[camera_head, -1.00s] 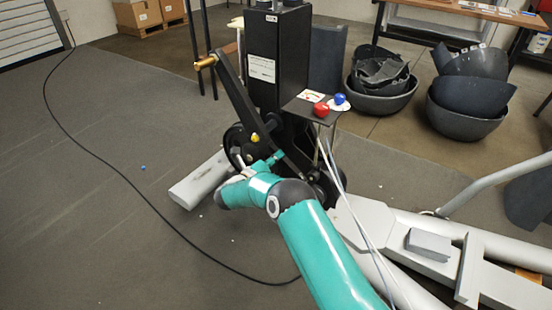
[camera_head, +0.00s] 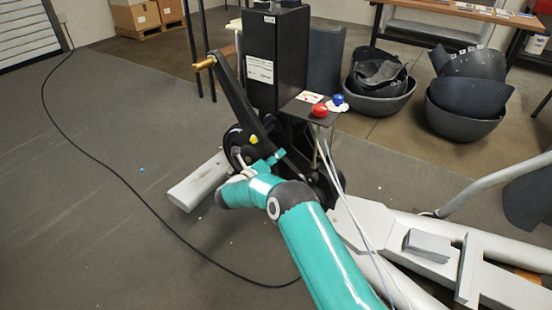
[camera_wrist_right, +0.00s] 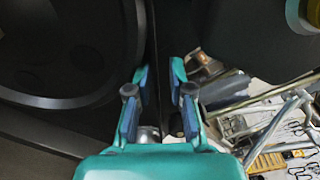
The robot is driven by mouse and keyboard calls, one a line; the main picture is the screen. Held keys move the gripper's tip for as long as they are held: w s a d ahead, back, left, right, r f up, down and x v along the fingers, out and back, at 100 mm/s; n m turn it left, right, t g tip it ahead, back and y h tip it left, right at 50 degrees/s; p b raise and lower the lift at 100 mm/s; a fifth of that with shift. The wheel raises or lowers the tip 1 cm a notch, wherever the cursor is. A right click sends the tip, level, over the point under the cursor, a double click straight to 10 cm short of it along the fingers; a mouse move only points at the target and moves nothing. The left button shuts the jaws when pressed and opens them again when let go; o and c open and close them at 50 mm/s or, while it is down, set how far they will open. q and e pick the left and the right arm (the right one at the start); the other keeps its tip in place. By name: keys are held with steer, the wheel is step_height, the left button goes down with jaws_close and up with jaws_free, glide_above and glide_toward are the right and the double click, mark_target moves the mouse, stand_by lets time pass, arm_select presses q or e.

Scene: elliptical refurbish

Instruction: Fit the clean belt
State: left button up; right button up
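The black elliptical machine (camera_head: 275,60) stands in the middle of the head view, with a long crank arm (camera_head: 235,95) tilted to the upper left. A dark round wheel (camera_head: 236,145) shows low on its side. My right gripper (camera_head: 276,157) is beside the wheel. In the right wrist view its teal fingers (camera_wrist_right: 158,85) with blue pads stand a little apart. A thin dark vertical strip (camera_wrist_right: 154,35) shows between them; I cannot tell whether it is the belt or whether the pads touch it. A large dark disc (camera_wrist_right: 60,45) fills the left. I cannot identify the clean belt. My left gripper is out of view.
A small shelf with a red knob (camera_head: 319,110) and a blue knob (camera_head: 338,99) juts from the machine. Grey frame tubes (camera_head: 460,250) extend right. A black cable (camera_head: 130,188) crosses the open floor at left. Dark shells (camera_head: 465,110) stand stacked at back right.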

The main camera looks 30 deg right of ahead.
steer(key=shift+o, duration=0.4)
steer(key=shift+f, duration=0.1)
steer(key=shift+a, duration=0.15)
steer(key=v, duration=1.1)
steer(key=shift+a, duration=0.3)
steer(key=shift+s, duration=0.15)
